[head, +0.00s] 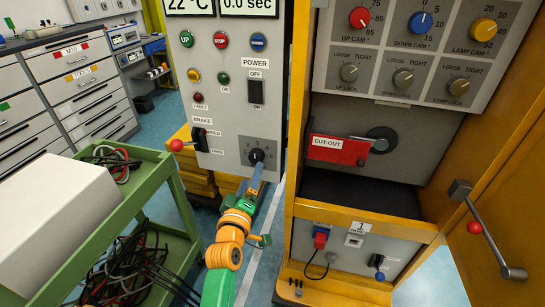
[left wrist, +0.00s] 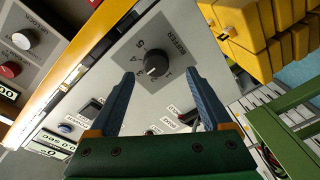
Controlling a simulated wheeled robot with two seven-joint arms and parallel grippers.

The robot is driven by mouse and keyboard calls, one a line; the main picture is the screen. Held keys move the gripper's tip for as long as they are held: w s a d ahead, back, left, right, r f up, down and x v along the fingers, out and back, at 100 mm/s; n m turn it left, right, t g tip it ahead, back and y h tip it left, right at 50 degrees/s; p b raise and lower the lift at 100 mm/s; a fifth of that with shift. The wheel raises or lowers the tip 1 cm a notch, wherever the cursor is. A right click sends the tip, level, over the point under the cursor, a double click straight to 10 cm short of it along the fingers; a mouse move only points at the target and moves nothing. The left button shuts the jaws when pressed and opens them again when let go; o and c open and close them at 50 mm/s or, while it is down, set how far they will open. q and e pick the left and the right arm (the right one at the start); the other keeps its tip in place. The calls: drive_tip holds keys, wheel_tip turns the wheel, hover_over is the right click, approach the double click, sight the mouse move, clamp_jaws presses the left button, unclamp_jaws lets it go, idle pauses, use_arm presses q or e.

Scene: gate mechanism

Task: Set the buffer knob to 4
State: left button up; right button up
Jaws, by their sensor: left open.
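The buffer knob (head: 257,155) is a small black dial on a dark grey square plate, low on the light grey control panel (head: 225,115). In the left wrist view the knob (left wrist: 156,64) sits on its plate marked BUFFER, with digits around it. The digit its pointer is at is too small to tell for sure. My left gripper (head: 257,175) reaches up to the knob from below. In the left wrist view its two blue fingers (left wrist: 160,85) are spread wide, one on each side of the knob, with clear gaps. My right gripper is not in view.
A yellow cabinet frame (head: 297,120) stands close on the right, with a red CUT-OUT part (head: 339,149). A green cart (head: 160,185) with cables and a white box (head: 55,205) is at the left.

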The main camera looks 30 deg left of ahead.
sight(256, 160)
use_arm(q)
drive_tip(key=b+x, duration=0.2)
drive_tip(key=x, duration=0.1)
drive_tip(key=b+x, duration=0.1)
drive_tip(key=x, duration=0.1)
drive_tip(key=shift+w+r+b, duration=0.15)
drive_tip(key=shift+r+b, duration=0.15)
drive_tip(key=shift+w+a, duration=0.15)
drive_tip(key=shift+w, duration=0.05)
drive_tip(key=shift+s+r, duration=0.1)
drive_tip(key=shift+r, duration=0.1)
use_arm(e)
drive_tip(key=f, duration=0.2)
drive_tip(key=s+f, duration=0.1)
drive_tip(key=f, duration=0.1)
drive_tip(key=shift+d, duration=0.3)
use_arm(q)
drive_tip(key=shift+c, duration=0.7)
clamp_jaws()
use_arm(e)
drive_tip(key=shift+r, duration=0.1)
